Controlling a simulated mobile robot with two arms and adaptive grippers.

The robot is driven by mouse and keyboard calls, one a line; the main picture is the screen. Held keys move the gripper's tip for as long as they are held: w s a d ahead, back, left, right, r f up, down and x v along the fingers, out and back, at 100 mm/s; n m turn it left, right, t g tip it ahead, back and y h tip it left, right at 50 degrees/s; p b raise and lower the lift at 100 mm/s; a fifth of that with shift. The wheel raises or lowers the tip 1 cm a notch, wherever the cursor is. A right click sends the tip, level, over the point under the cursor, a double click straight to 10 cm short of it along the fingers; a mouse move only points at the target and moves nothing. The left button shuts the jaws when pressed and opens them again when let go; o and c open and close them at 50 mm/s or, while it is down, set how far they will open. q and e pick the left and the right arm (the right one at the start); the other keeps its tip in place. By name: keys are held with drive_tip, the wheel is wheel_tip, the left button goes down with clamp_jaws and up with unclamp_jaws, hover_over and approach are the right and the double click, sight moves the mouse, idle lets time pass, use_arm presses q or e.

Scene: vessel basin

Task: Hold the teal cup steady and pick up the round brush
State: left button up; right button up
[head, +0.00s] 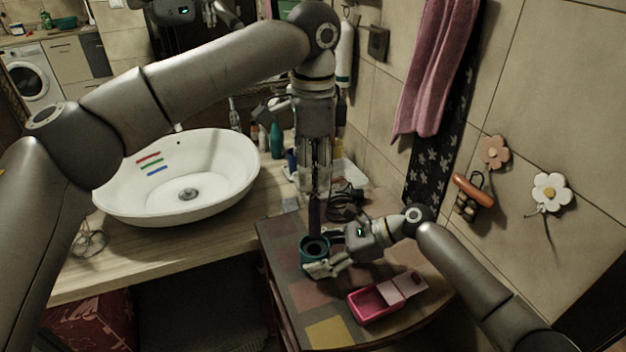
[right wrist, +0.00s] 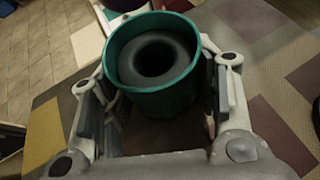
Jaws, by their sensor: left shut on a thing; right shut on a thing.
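The teal cup (head: 314,250) stands on the patchwork-topped cabinet. It fills the middle of the right wrist view (right wrist: 160,100), with a dark round opening inside. My right gripper (head: 322,267) is shut on the cup, one finger on each side, as the right wrist view shows (right wrist: 155,110). My left gripper (head: 315,188) points straight down above the cup. It is shut on the round brush (head: 316,214), which shows as a dark purple upright strip between the fingertips and the cup. I cannot tell whether its lower end is inside the cup; no brush is clear in the right wrist view.
A pink open box (head: 372,303) lies in front of my right gripper on the cabinet top (head: 290,290). Dark coiled cable (head: 345,203) lies behind. A white basin (head: 230,195) and bottles (head: 277,140) are on the counter. The tiled wall bounds the right.

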drive_tip(key=o, duration=0.9)
drive_tip(key=shift+c, duration=0.2)
